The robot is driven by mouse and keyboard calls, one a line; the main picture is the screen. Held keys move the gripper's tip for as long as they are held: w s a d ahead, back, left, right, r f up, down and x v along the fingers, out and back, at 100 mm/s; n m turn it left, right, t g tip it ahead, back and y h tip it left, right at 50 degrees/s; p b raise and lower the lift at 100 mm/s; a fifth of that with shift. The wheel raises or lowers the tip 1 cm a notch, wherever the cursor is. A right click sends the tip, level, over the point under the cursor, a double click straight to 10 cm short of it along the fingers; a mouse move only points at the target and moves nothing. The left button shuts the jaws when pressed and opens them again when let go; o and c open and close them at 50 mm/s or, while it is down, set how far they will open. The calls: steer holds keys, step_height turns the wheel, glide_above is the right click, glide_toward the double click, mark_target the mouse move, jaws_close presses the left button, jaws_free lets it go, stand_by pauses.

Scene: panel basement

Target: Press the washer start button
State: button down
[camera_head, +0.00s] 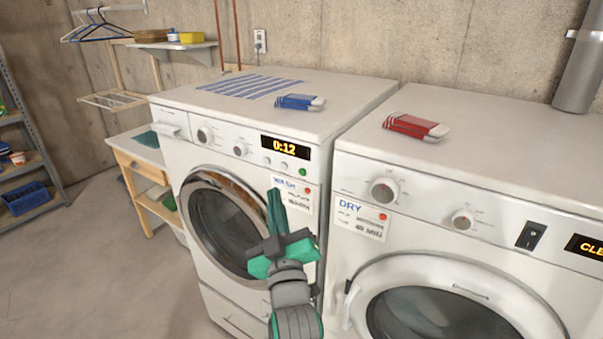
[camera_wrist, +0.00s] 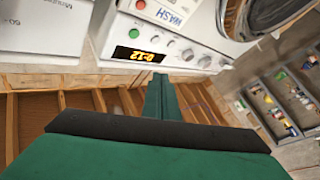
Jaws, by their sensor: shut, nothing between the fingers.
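The washer (camera_head: 175,165) stands left of the dryer, its round door below the control panel. Its display (camera_head: 286,147) reads 0:12. A green button (camera_head: 302,171) sits below the display's right end, with small pale buttons to its left. My gripper (camera_head: 276,200) is shut and empty, fingers pointing up in front of the washer, below the panel and partly covering the WASH label (camera_head: 302,203). It appears apart from the green button. In the wrist view the panel is upside down, with the display (camera_wrist: 140,53) and green button (camera_wrist: 134,33) beyond the fingertips (camera_wrist: 158,85).
The dryer (camera_head: 365,160) stands close on the right, with knobs, a rocker switch (camera_head: 530,236) and a round door. A blue packet (camera_head: 299,102) and a red packet (camera_head: 415,126) lie on top of the machines. A wooden table (camera_head: 142,165) and shelving stand left; floor there is open.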

mark_target(302, 172)
steer(key=shift+w+d, duration=0.75)
steer(key=shift+w, duration=0.3)
steer(key=shift+w+d, duration=0.8)
steer(key=shift+w, duration=0.25)
steer(key=shift+w+d, duration=0.75)
steer(key=shift+w, duration=0.3)
steer(key=shift+w, duration=0.1)
steer(key=shift+w+d, duration=0.2)
